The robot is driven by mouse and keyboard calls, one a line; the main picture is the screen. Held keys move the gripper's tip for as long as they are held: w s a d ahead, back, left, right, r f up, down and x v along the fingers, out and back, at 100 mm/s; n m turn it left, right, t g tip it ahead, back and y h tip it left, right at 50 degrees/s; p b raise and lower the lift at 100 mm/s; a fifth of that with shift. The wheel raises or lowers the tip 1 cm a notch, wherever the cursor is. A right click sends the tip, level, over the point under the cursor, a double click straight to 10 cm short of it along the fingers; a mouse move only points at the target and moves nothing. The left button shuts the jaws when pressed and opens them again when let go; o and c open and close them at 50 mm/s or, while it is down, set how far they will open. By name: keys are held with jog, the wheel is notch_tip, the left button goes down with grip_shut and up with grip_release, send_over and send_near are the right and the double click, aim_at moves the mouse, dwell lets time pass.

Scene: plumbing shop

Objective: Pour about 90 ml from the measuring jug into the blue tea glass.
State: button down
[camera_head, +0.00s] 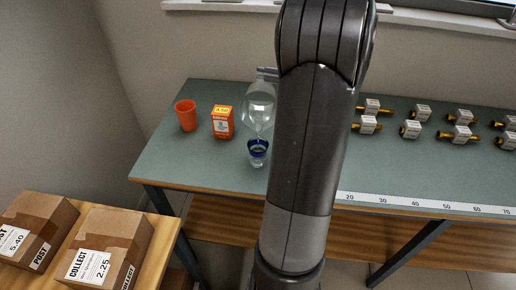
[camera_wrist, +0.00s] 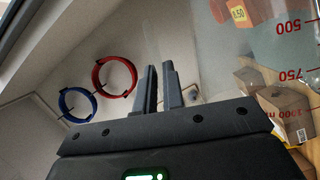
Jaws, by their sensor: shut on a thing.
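The clear measuring jug (camera_head: 258,104) is tilted over the bench in the head view, its lower end just above the blue tea glass. A thin pale streak shows between them. In the wrist view, the clear wall of the jug with red marks (camera_wrist: 290,76) fills the right side. My gripper (camera_wrist: 160,85) is shut on the jug; the hold itself is hard to see, and my arm hides part of the bench.
An orange cup (camera_head: 186,116) and an orange box (camera_head: 222,122) stand left of the jug on the green bench (camera_head: 200,160). Several labelled brass fittings (camera_head: 410,129) lie at the right. Cardboard boxes (camera_head: 112,245) sit on a lower table at the front left.

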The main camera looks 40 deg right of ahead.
aim_at(266, 83)
jog(key=w+d+f+m+g, duration=0.1)
jog(key=w+d+f+m, duration=0.1)
jog(key=f, duration=0.1)
jog(key=shift+w+d, duration=0.15)
jog(key=shift+w, duration=0.25)
jog(key=shift+w+d+f+m+g, duration=0.2)
jog(key=shift+f+m+g, duration=0.1)
jog(key=shift+f, duration=0.1)
jog(key=shift+w+d+f+m+g, duration=0.1)
jog(key=shift+w+f+m+g, duration=0.1)
jog(key=shift+f+m, duration=0.15)
dwell(0.9)
jog(key=shift+w+d+f, duration=0.15)
jog(key=shift+w+f, duration=0.05)
jog(key=shift+f, duration=0.15)
jog(key=w+d+f+m+g+y+b, duration=0.2)
jog(key=w+d+f+m+g, duration=0.2)
jog(key=f, duration=0.6)
jog(key=shift+w+d+m+g+y+b, duration=0.3)
jog(key=shift+w+d+m, duration=0.55)
jog(key=shift+w+m, duration=0.55)
jog(key=shift+r, duration=0.1)
